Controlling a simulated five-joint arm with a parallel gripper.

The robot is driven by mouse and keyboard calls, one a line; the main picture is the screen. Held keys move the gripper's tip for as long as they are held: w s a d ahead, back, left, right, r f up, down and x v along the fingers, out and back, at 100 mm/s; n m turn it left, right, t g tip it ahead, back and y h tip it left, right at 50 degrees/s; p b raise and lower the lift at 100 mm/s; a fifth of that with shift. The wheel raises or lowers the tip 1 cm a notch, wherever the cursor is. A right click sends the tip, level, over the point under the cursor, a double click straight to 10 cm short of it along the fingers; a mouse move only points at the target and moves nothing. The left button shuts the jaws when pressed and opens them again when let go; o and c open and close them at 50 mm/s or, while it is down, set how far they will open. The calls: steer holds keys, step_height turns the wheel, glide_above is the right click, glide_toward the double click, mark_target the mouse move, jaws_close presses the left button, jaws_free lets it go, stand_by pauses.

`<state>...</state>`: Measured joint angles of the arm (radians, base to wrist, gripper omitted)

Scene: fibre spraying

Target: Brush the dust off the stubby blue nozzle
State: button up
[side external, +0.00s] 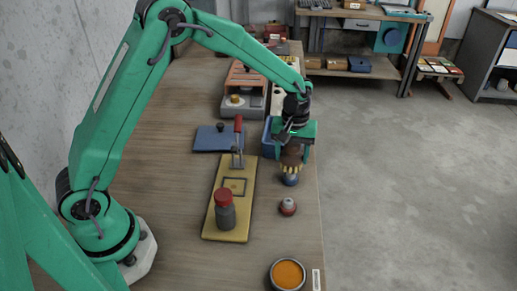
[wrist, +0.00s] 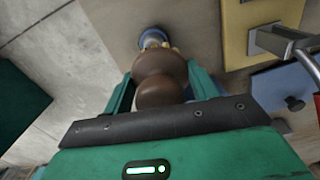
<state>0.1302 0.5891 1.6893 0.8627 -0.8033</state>
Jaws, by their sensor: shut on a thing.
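My gripper (side external: 293,150) points down near the table's right edge, shut on a brush (wrist: 160,75) with a rounded brown handle and pale yellow bristles (side external: 291,168). The stubby blue nozzle (side external: 291,180) stands on the table directly under the bristles. In the side view the bristles appear to meet its top. In the wrist view the nozzle (wrist: 153,37) shows just beyond the brush, partly hidden by it. I cannot tell whether dust is on it.
A red nozzle with a pale top (side external: 288,207) stands in front. A bowl of orange powder (side external: 287,274) sits at the near edge. A blue plate (side external: 210,139) lies behind.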

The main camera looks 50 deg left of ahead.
steer(key=shift+s+d+f, duration=0.1)
steer(key=shift+f, duration=0.05)
steer(key=shift+s+d, duration=1.6)
steer(key=shift+d, duration=0.15)
steer(key=shift+r, duration=0.25)
steer(key=shift+r, duration=2.9)
steer(key=shift+r, duration=1.5)
